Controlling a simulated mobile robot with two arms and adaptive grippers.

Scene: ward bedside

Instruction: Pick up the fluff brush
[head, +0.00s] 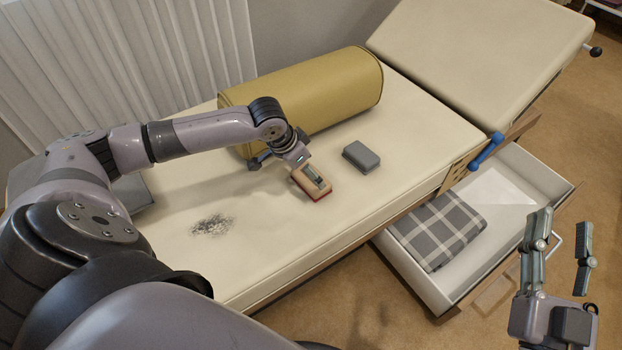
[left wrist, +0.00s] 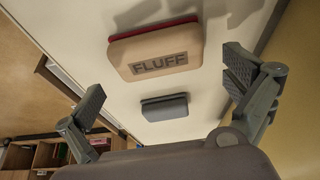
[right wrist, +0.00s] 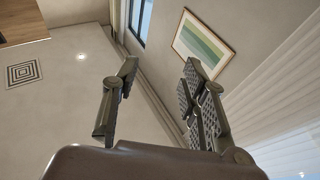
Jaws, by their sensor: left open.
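The fluff brush (head: 318,183) is a beige block with a red lower edge, lying on the cream bed top. In the left wrist view the brush (left wrist: 155,52) shows the word FLUFF on its side. My left gripper (head: 285,160) is open and empty beside the brush, partly overlapping its upper left end in the head view. In the left wrist view the brush lies beyond the open fingers (left wrist: 165,85), apart from both. My right gripper (head: 563,228) is open and empty at the lower right, over the floor; its fingers (right wrist: 155,85) also show apart in the right wrist view.
A grey block (head: 361,157) lies to the right of the brush. A mustard bolster (head: 310,95) lies behind. A dark speckled patch (head: 212,225) marks the bed top. An open white drawer (head: 500,205) holds a folded plaid cloth (head: 437,230). The front bed top is clear.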

